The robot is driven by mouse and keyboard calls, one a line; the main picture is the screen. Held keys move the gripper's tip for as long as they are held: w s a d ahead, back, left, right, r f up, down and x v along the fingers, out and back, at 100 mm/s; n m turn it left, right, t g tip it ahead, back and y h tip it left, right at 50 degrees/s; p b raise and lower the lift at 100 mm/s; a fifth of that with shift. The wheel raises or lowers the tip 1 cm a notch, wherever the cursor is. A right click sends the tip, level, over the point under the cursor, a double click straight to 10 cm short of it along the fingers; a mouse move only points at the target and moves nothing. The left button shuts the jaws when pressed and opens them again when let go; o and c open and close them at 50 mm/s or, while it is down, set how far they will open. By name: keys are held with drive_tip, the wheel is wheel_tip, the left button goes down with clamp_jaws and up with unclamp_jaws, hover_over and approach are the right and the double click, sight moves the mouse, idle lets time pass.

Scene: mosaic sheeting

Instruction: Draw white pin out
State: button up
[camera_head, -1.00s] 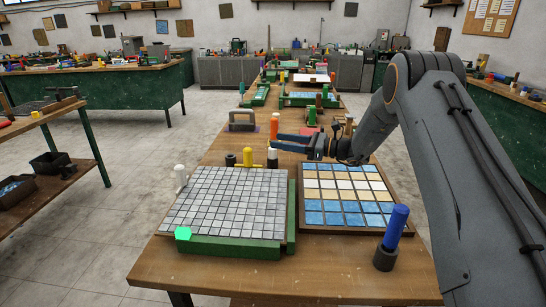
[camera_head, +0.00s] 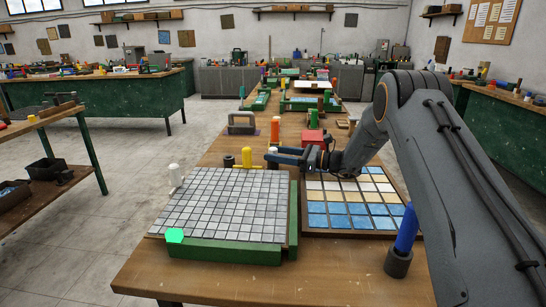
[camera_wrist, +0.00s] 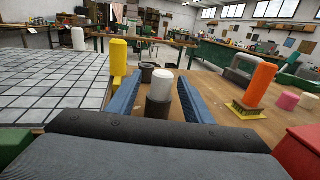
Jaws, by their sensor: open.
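A white pin (camera_wrist: 162,85) stands upright in a dark round holder (camera_wrist: 158,112), seen in the wrist view between my open blue fingers. My gripper (camera_wrist: 160,100) has a finger on each side of the pin, with gaps showing, so it does not grip it. In the head view my gripper (camera_head: 272,158) is low at the back right corner of the tile sheet, and it mostly hides this pin. Another white pin (camera_head: 176,174) stands at the sheet's back left corner; it also shows in the wrist view (camera_wrist: 78,38).
A yellow pin (camera_head: 247,157) and an empty-looking dark holder (camera_head: 229,160) stand behind the grey tile sheet (camera_head: 222,205). A tray of coloured tiles (camera_head: 350,233) lies right. A blue pin (camera_head: 407,228) stands in front.

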drive_tip(key=x, duration=0.1)
drive_tip(key=p+x, duration=0.1)
drive_tip(key=x, duration=0.2)
drive_tip(key=shift+w+a+r+p, duration=0.2)
drive_tip(key=shift+r+p, duration=0.1)
drive_tip(key=shift+r, duration=0.1)
drive_tip(key=shift+w+a, duration=0.1)
drive_tip(key=shift+a, duration=0.3)
clamp_jaws()
wheel_tip(320, 180, up, 10)
drive_tip(key=b, duration=0.2)
idle(0.5)
